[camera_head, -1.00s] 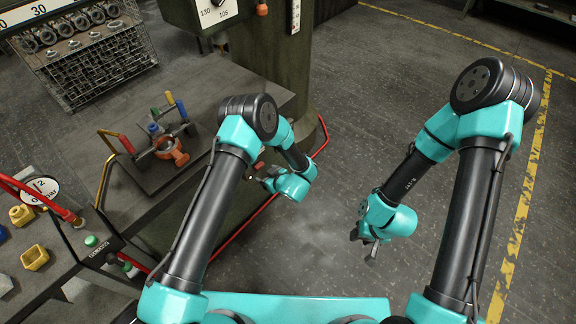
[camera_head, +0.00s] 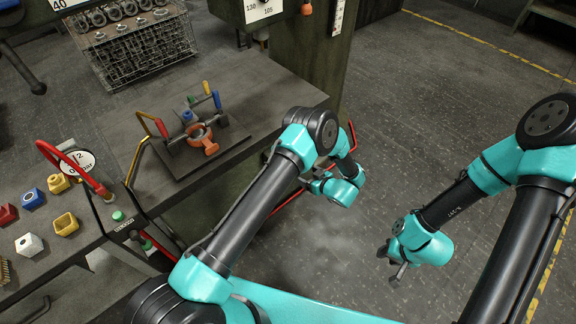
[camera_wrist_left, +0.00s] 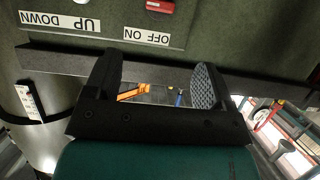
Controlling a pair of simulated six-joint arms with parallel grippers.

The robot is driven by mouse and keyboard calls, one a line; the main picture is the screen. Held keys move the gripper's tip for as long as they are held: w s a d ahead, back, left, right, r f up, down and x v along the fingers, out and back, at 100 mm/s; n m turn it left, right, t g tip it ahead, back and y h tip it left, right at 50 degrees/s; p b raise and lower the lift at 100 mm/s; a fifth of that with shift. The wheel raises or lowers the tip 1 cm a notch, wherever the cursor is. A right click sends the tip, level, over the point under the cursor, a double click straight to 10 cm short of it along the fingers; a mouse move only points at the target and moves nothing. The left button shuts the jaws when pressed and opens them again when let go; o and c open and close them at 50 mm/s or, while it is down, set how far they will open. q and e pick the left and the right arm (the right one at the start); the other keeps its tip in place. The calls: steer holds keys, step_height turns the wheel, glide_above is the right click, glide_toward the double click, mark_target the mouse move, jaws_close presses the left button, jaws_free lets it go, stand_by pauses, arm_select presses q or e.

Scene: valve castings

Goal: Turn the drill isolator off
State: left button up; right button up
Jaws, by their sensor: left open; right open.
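In the left wrist view, an upside-down OFF ON label (camera_wrist_left: 147,35) sits on a grey-green panel, with a red switch (camera_wrist_left: 160,6) cut by the top edge of the picture. I cannot tell from its visible part how the switch is set, nor pick it out in the head view. My left gripper (camera_wrist_left: 158,72) is open and empty, its fingers toward the panel; it also shows beside the bench in the head view (camera_head: 316,180), partly hidden by its arm. My right gripper (camera_head: 390,266) is open and empty above the floor.
An UP DOWN label (camera_wrist_left: 60,22) is on the same panel. A clamp fixture (camera_head: 200,140) with coloured handles stands on the dark bench (camera_head: 265,85). A wire basket (camera_head: 145,55) of castings is behind it. A green button (camera_head: 118,215) is at left. The floor at right is clear.

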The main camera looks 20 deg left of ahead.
arm_select(q)
steer(key=x, duration=1.4)
steer(key=shift+w+r, duration=0.1)
steer(key=shift+w, duration=0.05)
steer(key=shift+c, duration=0.2)
steer(key=c, duration=0.9)
